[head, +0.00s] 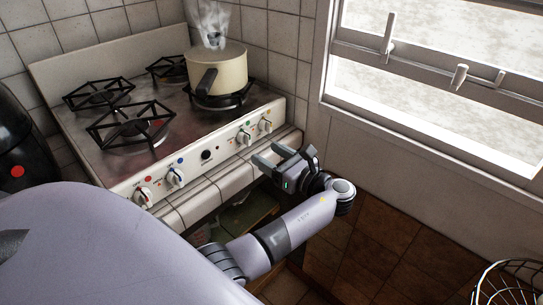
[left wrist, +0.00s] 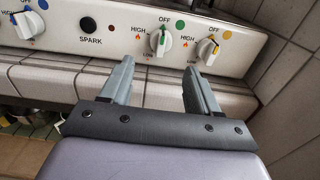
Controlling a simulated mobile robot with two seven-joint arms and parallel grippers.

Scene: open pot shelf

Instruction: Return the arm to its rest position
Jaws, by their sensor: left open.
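My left gripper (head: 268,154) is in front of the stove's control panel, its two grey fingers apart with nothing between them. In the left wrist view the fingers (left wrist: 158,68) point at the panel, just below the knob with the green dot (left wrist: 159,41). They look apart from that knob. My left arm (head: 300,222) reaches in from the lower left, extended along the front of the stove. My right gripper is not in view.
A cream pot (head: 228,72) with a dark handle stands on a right-hand burner, steam rising above it. The stove (head: 80,165) has several black burner grates. A tiled counter edge (head: 200,200) runs below the panel. A window (head: 440,90) is at right, a wire basket (head: 508,285) at lower right.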

